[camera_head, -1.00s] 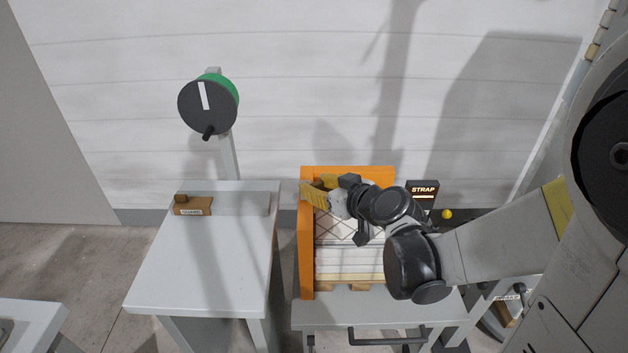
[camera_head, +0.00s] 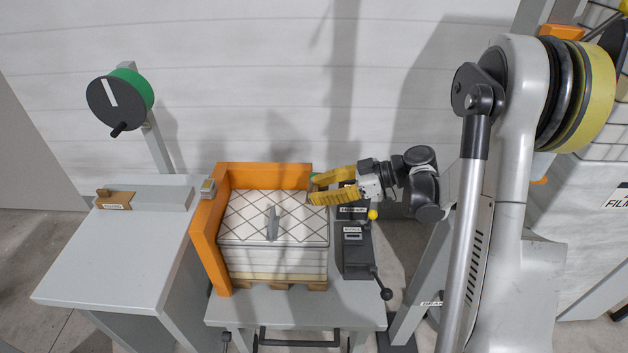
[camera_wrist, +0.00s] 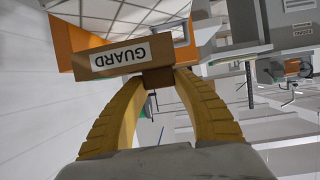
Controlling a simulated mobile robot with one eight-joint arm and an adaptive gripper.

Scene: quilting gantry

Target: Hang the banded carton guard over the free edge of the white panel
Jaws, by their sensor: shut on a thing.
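The brown banded carton guard (camera_wrist: 125,55), with a white GUARD label upside down, is at my fingertips in the wrist view. My gripper (camera_wrist: 158,78) has its yellow fingers shut on the guard's small brown block. In the head view my gripper (camera_head: 314,188) is at the right rear of an orange corner frame (camera_head: 206,245); the held guard is hard to make out there. White layers (camera_head: 275,262) are stacked inside the frame under a white top with diagonal lines. I cannot tell which surface is the white panel. The guard is apart from the left table.
Another labelled brown piece (camera_head: 116,199) sits by a low grey upright (camera_head: 165,194) on the left table (camera_head: 110,255). A small grey block (camera_head: 208,187) is at the frame's left. A dark lever box (camera_head: 357,250) stands right of the stack. A green-and-black reel (camera_head: 120,100) stands behind.

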